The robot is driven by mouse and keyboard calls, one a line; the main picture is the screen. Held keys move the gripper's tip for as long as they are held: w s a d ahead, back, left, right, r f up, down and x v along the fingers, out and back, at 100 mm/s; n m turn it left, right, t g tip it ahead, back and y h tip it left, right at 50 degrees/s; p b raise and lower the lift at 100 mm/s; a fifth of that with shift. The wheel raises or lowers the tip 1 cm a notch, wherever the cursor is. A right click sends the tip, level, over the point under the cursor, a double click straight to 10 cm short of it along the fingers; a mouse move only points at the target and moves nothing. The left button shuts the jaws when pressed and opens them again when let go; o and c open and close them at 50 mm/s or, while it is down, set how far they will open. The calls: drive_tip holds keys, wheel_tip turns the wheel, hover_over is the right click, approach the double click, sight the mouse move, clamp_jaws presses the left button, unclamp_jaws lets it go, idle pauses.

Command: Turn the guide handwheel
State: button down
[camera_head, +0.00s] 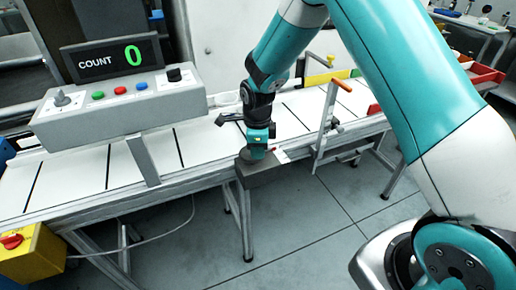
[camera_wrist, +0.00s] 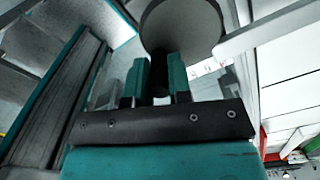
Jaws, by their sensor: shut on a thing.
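The guide handwheel shows in the wrist view as a round grey disc (camera_wrist: 182,22) with a dark post (camera_wrist: 159,72) beside it. My gripper (camera_wrist: 157,78) has its two teal fingers on either side of that post, shut on it. In the head view my gripper (camera_head: 257,150) points down at the conveyor's front edge, over a dark grey block (camera_head: 264,172). The handwheel is mostly hidden there behind the gripper, and how far it is turned cannot be told.
The white conveyor (camera_head: 205,143) with dark cross lines runs behind my gripper. A control box (camera_head: 118,108) with a display reading COUNT 0 (camera_head: 112,57) stands at left. An orange-topped bracket (camera_head: 329,115) stands close on the right. The floor in front is clear.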

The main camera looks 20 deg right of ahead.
drive_tip(key=c, duration=1.1)
unclamp_jaws()
drive_tip(key=shift+o, duration=0.2)
drive_tip(key=shift+r, duration=0.15)
wheel_tip(320, 180, up, 17)
drive_tip(key=b, duration=0.1)
drive_tip(key=s+a+r+n+y, duration=0.1)
drive_tip(key=s+a+n, duration=0.1)
drive_tip(key=s+n, duration=0.7)
drive_tip(key=s+a+r+n+y, duration=0.1)
drive_tip(key=s+a+n, duration=0.2)
drive_tip(key=s+n, duration=0.6)
drive_tip(key=s+a+r+n+y, duration=0.2)
drive_tip(key=s+n, duration=0.7)
drive_tip(key=n, duration=0.3)
drive_tip(key=shift+s+a, duration=0.25)
drive_tip(key=shift+s, duration=0.15)
